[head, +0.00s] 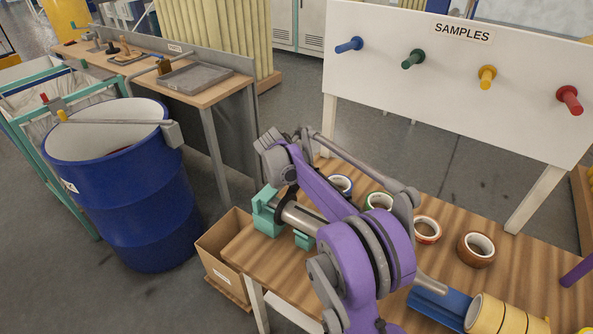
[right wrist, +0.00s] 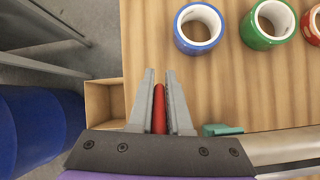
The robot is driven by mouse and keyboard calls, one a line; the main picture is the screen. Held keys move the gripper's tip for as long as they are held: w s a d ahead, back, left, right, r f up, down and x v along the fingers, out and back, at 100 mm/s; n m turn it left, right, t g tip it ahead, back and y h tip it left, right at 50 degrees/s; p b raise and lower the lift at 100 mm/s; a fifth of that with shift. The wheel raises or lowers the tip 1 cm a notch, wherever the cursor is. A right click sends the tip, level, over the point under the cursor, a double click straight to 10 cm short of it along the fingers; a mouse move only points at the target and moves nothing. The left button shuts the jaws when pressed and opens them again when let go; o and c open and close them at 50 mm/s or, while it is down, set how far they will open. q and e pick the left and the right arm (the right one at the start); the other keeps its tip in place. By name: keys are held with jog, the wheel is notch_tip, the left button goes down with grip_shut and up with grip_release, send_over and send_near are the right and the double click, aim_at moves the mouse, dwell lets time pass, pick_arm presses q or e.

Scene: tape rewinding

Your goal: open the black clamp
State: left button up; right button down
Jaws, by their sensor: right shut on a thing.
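A rewinder with teal supports (head: 266,215) and a grey shaft (head: 303,218) stands at the near left end of the wooden table. Part of it is hidden behind my purple right arm. My right gripper (right wrist: 160,78) is shut on a slim red handle (right wrist: 159,108), which stands between its two grey fingers in the right wrist view. A teal part (right wrist: 221,130) shows just right of the fingers. In the head view the fingertips are hidden by the arm. I cannot make out the black clamp itself. My left gripper is not in view.
Tape rolls with blue (head: 341,184), green (head: 379,202), red (head: 426,230) and brown (head: 476,249) rims lie on the table. A cardboard box (head: 224,249) and a blue drum (head: 128,200) stand left. The samples board (head: 450,60) stands behind.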

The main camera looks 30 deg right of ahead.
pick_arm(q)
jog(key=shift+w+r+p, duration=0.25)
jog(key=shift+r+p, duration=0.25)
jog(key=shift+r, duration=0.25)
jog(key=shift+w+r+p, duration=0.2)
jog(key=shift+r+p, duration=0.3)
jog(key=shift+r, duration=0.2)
pick_arm(e)
jog(key=shift+w+d+f+g+y, duration=0.2)
jog(key=shift+d+f+g+y, duration=0.25)
jog(key=shift+f+y, duration=0.45)
jog(key=shift+w+d+f+g+y, duration=0.15)
jog(key=shift+d+f+g+y, duration=0.3)
jog(key=shift+y, duration=0.8)
jog(key=shift+w+d+f+g+y, duration=0.25)
jog(key=shift+f+g+y, duration=0.15)
jog(key=shift+f+y, duration=0.55)
jog(key=shift+r, duration=0.1)
jog(key=c, duration=1.2)
grip_release()
jog(key=shift+o, duration=0.2)
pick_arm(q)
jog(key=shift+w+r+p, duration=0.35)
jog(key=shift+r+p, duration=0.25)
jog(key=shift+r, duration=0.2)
pick_arm(e)
notch_tip(320, 180, up, 11)
jog(key=shift+a, duration=0.1)
